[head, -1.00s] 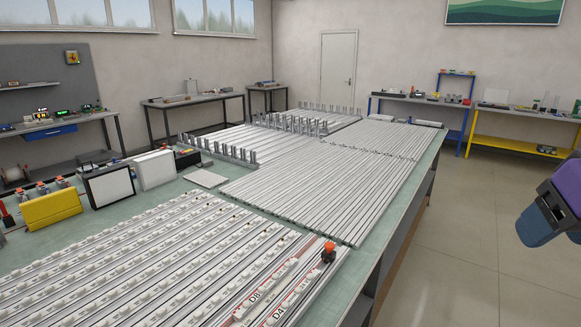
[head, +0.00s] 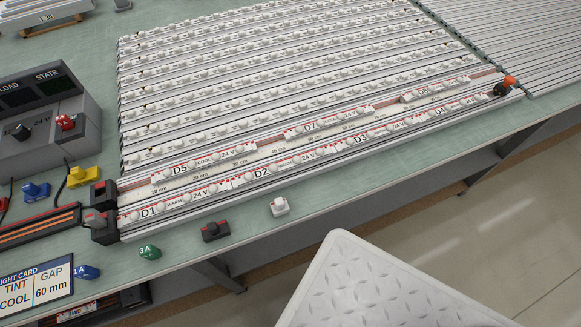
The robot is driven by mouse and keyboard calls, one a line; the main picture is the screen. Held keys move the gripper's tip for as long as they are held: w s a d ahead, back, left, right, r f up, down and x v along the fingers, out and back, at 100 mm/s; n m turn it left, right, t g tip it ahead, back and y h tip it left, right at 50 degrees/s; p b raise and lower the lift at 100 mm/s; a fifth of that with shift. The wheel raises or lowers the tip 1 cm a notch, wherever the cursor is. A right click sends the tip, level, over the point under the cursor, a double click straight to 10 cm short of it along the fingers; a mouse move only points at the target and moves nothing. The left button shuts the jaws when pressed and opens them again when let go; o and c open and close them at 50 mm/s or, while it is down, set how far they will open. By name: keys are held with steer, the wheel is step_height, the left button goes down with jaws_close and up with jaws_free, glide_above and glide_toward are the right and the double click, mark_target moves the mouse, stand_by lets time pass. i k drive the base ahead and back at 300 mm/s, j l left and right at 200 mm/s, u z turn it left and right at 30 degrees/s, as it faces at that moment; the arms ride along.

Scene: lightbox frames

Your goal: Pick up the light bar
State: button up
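Several white light bars with round lenses and red-edged labels lie on the near part of the frame. The front row has D1 (head: 174,202), D2 (head: 280,168), D3 (head: 377,135) and D4 (head: 448,108), marked "WARM" where readable. Behind it, set apart from one another, lie D5 (head: 203,162), D7 (head: 327,121) and D8 (head: 436,88); D5 is marked "COOL". The card (head: 37,286) at lower left reads "TINT COOL, GAP 60 mm". My gripper is out of view.
A grey control box (head: 45,110) and black end blocks (head: 103,225) stand left of the rows. Small white (head: 279,207), black (head: 215,231) and green (head: 149,253) pieces lie along the front edge. An orange-topped clamp (head: 507,84) sits at the right end.

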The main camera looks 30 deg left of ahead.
mark_target(365, 137)
steer(key=k+j+u, duration=0.3)
steer(key=k+j, duration=1.05)
steer(key=j, duration=0.1)
